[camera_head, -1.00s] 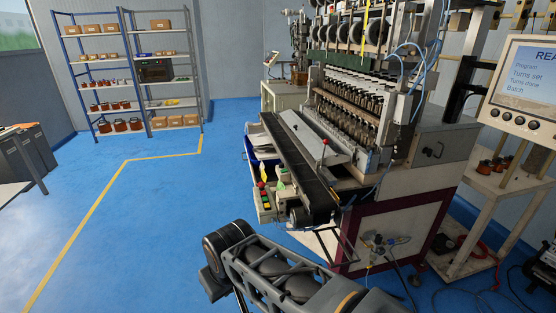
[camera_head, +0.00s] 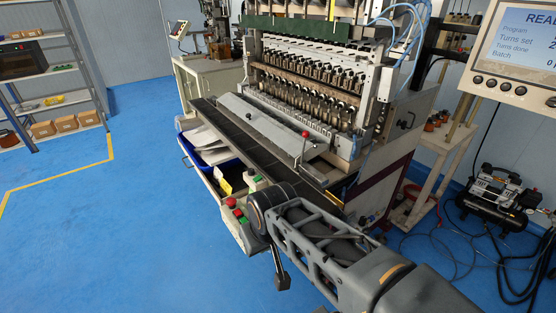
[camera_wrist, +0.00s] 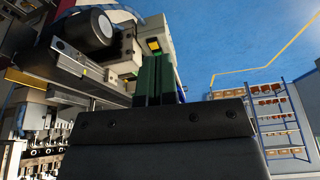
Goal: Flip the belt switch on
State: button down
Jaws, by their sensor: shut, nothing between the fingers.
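A control box (camera_head: 238,232) with red and green buttons stands at the near end of the conveyor belt (camera_head: 262,150) in the head view. My arm partly covers it. I cannot single out the belt switch among the small parts here. In the wrist view my gripper (camera_wrist: 158,62) is shut, its two dark green fingers together and empty. Beyond the fingertips, a pale box (camera_wrist: 170,22) with a small yellow patch shows; whether the fingers touch it I cannot tell. In the head view my arm's end is beside the control box, and the fingers cannot be made out.
The coil winder (camera_head: 310,85) stands behind the belt. A blue bin (camera_head: 217,153) with papers sits beside the belt's left side. A compressor (camera_head: 497,190) with hoses lies at the right, and a screen (camera_head: 520,50) above it. The blue floor at left is clear.

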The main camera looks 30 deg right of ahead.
jog(key=shift+w+d, duration=0.1)
jog(key=shift+w, duration=0.1)
jog(key=shift+r, duration=0.1)
jog(key=w+d+r+p, duration=0.2)
jog(key=w+d, duration=0.2)
jog(key=w, duration=0.4)
jog(key=w+d+r+p, duration=0.2)
jog(key=w+d+r, duration=0.1)
jog(key=w, duration=0.6)
jog(key=w+d+r+n+p, duration=0.1)
jog(key=w+d+r+p, duration=0.1)
jog(key=w+d, duration=0.3)
jog(key=w+r, duration=0.1)
jog(key=w, duration=0.3)
jog(key=shift+w, duration=0.25)
jog(key=shift+r, duration=0.1)
